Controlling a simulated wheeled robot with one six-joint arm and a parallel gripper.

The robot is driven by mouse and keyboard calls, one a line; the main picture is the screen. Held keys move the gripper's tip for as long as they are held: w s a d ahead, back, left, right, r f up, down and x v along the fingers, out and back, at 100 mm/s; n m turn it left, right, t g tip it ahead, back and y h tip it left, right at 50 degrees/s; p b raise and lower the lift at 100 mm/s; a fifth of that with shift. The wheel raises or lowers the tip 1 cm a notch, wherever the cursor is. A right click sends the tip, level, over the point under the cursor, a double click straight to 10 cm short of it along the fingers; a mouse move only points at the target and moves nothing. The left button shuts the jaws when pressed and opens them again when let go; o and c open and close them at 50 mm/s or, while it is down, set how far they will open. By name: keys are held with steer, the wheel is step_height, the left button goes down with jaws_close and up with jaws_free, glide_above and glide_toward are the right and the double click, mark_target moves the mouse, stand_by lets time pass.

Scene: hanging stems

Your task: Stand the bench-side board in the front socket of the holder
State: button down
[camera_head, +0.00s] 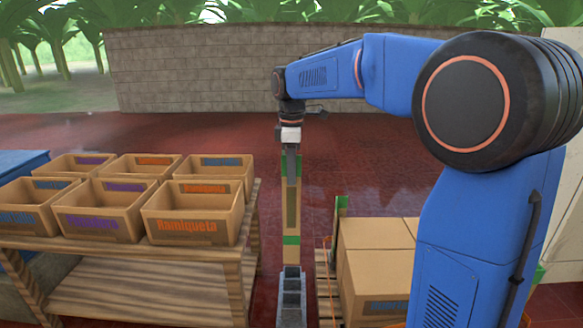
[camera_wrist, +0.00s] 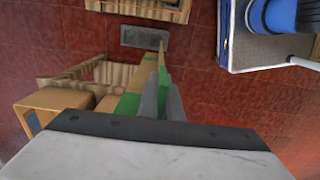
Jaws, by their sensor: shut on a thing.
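A long tan board with green bands (camera_head: 290,220) hangs upright below my gripper (camera_head: 291,165), which is shut on its upper end. In the wrist view the board (camera_wrist: 150,66) runs away from between the fingers of my gripper (camera_wrist: 162,95). The grey holder (camera_head: 291,306) stands on the floor below it. The board's lower end overlaps the holder's top in the head view. The wrist view shows the holder (camera_wrist: 135,36) with the board's far end near its right end. I cannot tell whether the end is inside a socket or above it.
A wooden bench (camera_head: 150,285) with several labelled crates (camera_head: 190,225) stands left of the board. To the right are stacked cardboard boxes (camera_head: 375,265) on a pallet, with a green-topped post (camera_head: 340,204) beside them. A stone wall (camera_head: 200,70) closes the back. Red floor between is clear.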

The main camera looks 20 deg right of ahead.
mark_target(292, 250)
steer(key=shift+f, duration=14.5)
steer(key=c, duration=1.9)
jaws_free()
steer(key=shift+o, duration=0.2)
